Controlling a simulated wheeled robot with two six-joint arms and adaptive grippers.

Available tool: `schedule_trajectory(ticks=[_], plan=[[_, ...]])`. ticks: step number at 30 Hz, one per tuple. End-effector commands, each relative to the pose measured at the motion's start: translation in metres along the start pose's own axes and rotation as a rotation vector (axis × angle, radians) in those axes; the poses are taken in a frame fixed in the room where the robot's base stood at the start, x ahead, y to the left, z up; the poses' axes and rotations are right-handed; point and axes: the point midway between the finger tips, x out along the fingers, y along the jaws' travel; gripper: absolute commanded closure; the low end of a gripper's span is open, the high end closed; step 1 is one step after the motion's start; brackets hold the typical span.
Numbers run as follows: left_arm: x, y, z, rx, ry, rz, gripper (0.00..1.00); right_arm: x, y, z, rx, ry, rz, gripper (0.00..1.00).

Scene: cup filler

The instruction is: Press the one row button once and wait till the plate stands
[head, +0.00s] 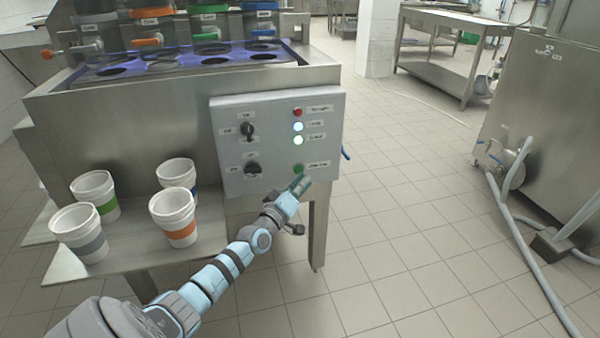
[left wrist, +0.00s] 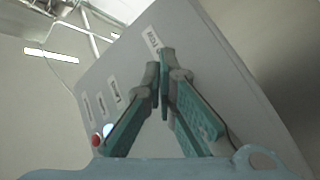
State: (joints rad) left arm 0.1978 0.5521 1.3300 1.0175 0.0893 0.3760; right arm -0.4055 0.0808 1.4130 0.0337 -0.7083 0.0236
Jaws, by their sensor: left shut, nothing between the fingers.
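The grey control panel (head: 275,145) is on the front of the steel filler. A green button (head: 298,169) with a label beside it sits at its lower right; I take it for the one row button. My left gripper (head: 301,183) is shut and empty, its tips just below the button in the head view; I cannot tell whether they touch the panel. In the left wrist view the closed fingertips (left wrist: 164,55) are in front of the panel (left wrist: 205,55) near a label, and the button is hidden. The plate with round holes (head: 165,65) lies in the filler's top under the dispensers.
A red lamp (head: 298,112) and two lit lamps are above the button, with two black knobs (head: 253,168) at left. Several white cups (head: 174,214) with coloured bands stand on the steel shelf (head: 150,250). Open tiled floor lies to the right, before a steel machine (head: 545,120) with hoses.

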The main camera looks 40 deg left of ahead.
Motion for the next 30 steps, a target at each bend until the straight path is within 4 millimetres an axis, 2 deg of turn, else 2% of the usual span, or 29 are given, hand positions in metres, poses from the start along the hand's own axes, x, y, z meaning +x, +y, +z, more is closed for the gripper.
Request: schedule_trajectory(ticks=[30], plan=[[0.0076,-0.0045,-0.0048,0.0,0.0,0.0,1.0,0.0087,-0.0027,0.0036,0.0,-0.002,0.0,0.54]])
